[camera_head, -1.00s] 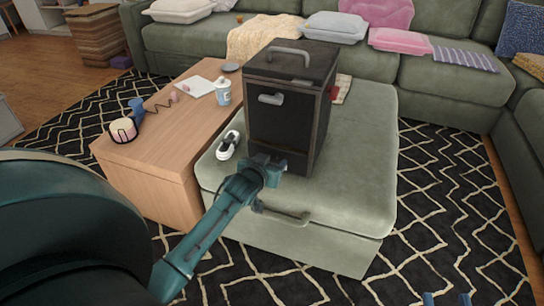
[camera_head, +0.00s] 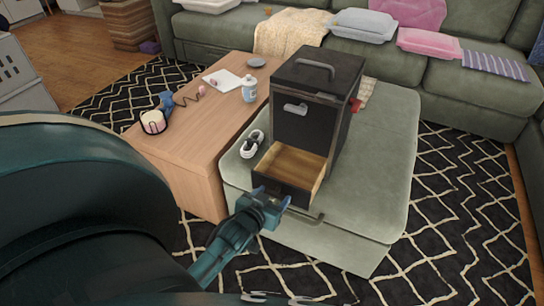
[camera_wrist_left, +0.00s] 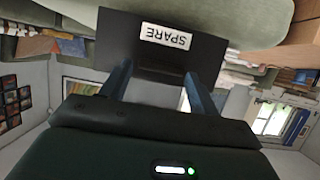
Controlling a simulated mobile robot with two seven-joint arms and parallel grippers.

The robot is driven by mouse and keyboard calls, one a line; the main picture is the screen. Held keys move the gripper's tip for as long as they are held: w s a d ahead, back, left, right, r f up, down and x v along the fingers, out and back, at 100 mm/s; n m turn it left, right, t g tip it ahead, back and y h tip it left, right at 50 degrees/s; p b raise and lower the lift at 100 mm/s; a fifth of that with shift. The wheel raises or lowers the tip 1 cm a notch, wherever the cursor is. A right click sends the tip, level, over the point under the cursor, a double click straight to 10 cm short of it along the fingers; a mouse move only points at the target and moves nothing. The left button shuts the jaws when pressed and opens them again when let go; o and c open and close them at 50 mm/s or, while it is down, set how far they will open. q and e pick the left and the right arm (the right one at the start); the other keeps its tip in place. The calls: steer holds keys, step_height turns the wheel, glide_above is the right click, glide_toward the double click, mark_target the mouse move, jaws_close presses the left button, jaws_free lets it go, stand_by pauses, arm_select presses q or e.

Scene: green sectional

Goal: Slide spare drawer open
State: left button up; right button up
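A black cabinet (camera_head: 310,115) stands on the green ottoman. Its lower drawer (camera_head: 289,165) is pulled out toward me, showing an empty wooden inside. In the left wrist view, which is upside down, the dark drawer front (camera_wrist_left: 117,35) carries a white SPARE label (camera_wrist_left: 166,37). My left gripper (camera_head: 272,198) is at this drawer's front. Its two fingers (camera_wrist_left: 158,85) stand apart on either side of the dark handle (camera_wrist_left: 160,70), which is mostly hidden. The upper drawer, with a grey handle (camera_head: 296,109), is shut. My right gripper is out of view.
The green ottoman (camera_head: 375,165) has a handle low on its front. A wooden table (camera_head: 185,145) stands close on the left, with a bottle (camera_head: 249,88), a paper and a mug on it. A white-and-black item (camera_head: 252,143) lies left of the cabinet. Patterned rug lies in front.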

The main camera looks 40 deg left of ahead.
arm_select(q)
steer(key=o, duration=0.3)
steer(key=p+v, duration=0.3)
steer(key=v, duration=1)
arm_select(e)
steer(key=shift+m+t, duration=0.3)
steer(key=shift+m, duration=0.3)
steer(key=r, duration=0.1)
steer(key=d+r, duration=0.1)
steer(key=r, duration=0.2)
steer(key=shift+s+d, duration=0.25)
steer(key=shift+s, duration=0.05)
arm_select(q)
steer(key=shift+s, duration=0.1)
